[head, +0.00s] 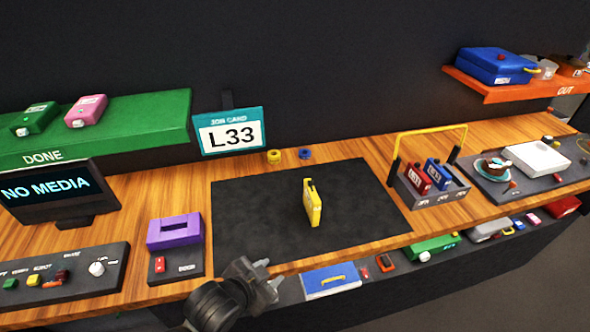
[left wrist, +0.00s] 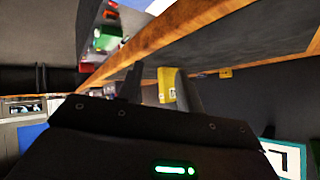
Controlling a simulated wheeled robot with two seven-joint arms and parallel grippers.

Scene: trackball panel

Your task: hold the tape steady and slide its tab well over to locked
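A yellow tape (head: 313,204) stands upright on the dark mat (head: 255,210) in the middle of the bench. Its tab is too small to make out. In the left wrist view the yellow tape (left wrist: 167,85) shows beyond the fingers, partly hidden by one of them. My left gripper (head: 268,274) is at the front edge of the bench, in front and to the left of the tape and apart from it. Its two fingers are spread with nothing between them. My right gripper is in neither view.
A purple slotted box (head: 174,231) stands left of the mat. A grey caddy (head: 432,190) with a yellow handle holds red and blue tapes at right. The L33 card (head: 231,134) is behind. A shelf below the front edge holds a blue case (head: 331,281). The mat around the tape is clear.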

